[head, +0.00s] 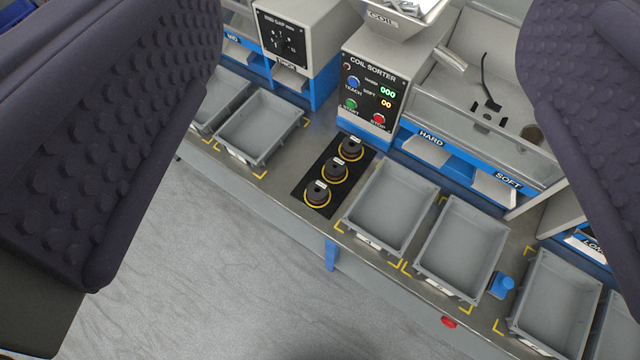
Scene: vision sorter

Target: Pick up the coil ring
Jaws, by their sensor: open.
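The two dark, dimpled fingers of my gripper (365,240) stand wide apart at the left and right edges of the head view. The gap between them is empty. No part is clearly recognisable as a coil ring. Three dark round pieces with small white tags stand in a row on a black strip: a far one (351,150), a middle one (335,171) and a near one (318,194). Each sits within a yellow circle, beyond my fingers and apart from them. Whether any of them is a coil ring I cannot tell.
The coil sorter (372,92) stands behind the strip, with a hopper (408,22) of shiny pieces above. Empty-looking grey trays stand along the bench, including one left (292,127) and one right (347,212). A blue object (501,285) and red button (448,322) are at right.

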